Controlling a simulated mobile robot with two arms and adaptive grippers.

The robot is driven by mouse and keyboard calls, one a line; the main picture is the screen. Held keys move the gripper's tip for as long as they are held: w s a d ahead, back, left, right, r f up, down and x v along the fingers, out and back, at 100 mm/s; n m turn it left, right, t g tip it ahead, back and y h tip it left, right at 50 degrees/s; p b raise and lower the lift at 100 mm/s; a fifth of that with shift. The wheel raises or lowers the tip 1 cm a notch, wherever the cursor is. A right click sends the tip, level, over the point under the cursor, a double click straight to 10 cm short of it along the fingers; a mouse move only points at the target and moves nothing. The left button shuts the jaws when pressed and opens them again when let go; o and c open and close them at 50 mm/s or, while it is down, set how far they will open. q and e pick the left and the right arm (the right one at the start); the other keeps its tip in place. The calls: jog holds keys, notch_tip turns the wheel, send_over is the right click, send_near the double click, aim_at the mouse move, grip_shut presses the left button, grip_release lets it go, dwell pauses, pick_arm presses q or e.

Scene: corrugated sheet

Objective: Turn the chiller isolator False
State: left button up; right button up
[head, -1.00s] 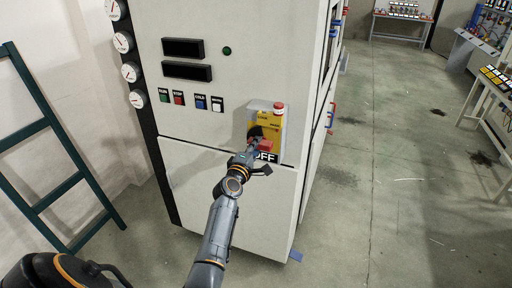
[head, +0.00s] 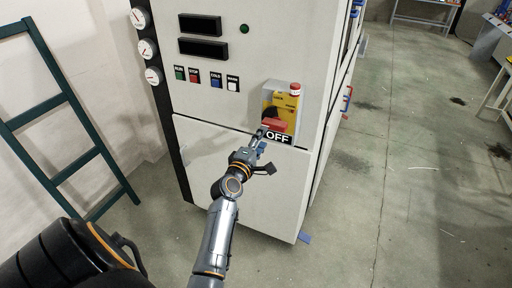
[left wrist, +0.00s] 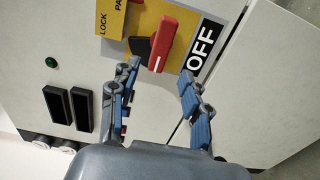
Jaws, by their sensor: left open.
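The chiller isolator is a yellow plate with a red rotary handle (head: 273,124) on the front of the white cabinet (head: 225,150). A black OFF label (head: 278,137) sits just below it. In the left wrist view the red handle (left wrist: 174,39) shows at top centre, with the OFF label (left wrist: 203,48) to its right. My left gripper (head: 262,147) is just in front of and below the handle. In the left wrist view its two fingers (left wrist: 160,80) are spread and empty, short of the handle. The right gripper is not in view.
A yellow lock panel (head: 285,103) and a red button (head: 295,88) are above the handle. Several coloured buttons (head: 206,80) and gauges (head: 148,48) are to the left. A green ladder (head: 60,130) leans at the far left.

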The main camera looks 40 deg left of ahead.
pick_arm(q)
jog(key=v, duration=0.4)
jog(key=shift+f, duration=0.1)
dwell(0.4)
jog(key=s+d+f+m+g+h+b, duration=0.1)
jog(key=d+f+m+g+h, duration=0.2)
jog(key=f, duration=0.8)
jog(key=s+d+f+m+g, duration=0.1)
jog(key=d+f+m, duration=0.3)
jog(key=f, duration=0.7)
jog(key=s+d+f+m+g+h+b, duration=0.1)
jog(key=s+d+f+m+g, duration=0.2)
jog(key=f, duration=0.5)
jog(key=s+d+f+m+g, duration=0.1)
jog(key=s+d+f, duration=0.3)
jog(key=s+f, duration=0.3)
jog(key=s+d+f+m+g+b, duration=0.1)
jog(key=s+d+f+m+g, duration=0.15)
jog(key=s+f, duration=0.6)
jog(key=s+d+f+m+g, duration=0.15)
jog(key=s+f+m, duration=0.25)
jog(key=s+f, duration=0.5)
jog(key=s+f+m+g, duration=0.2)
jog(key=s, duration=0.7)
jog(key=s+f+m+g, duration=0.2)
jog(key=s+f+m, duration=0.1)
jog(key=s, duration=0.7)
jog(key=shift+a+m+b, duration=0.3)
jog(key=shift+a+m, duration=0.05)
jog(key=shift+a, duration=0.1)
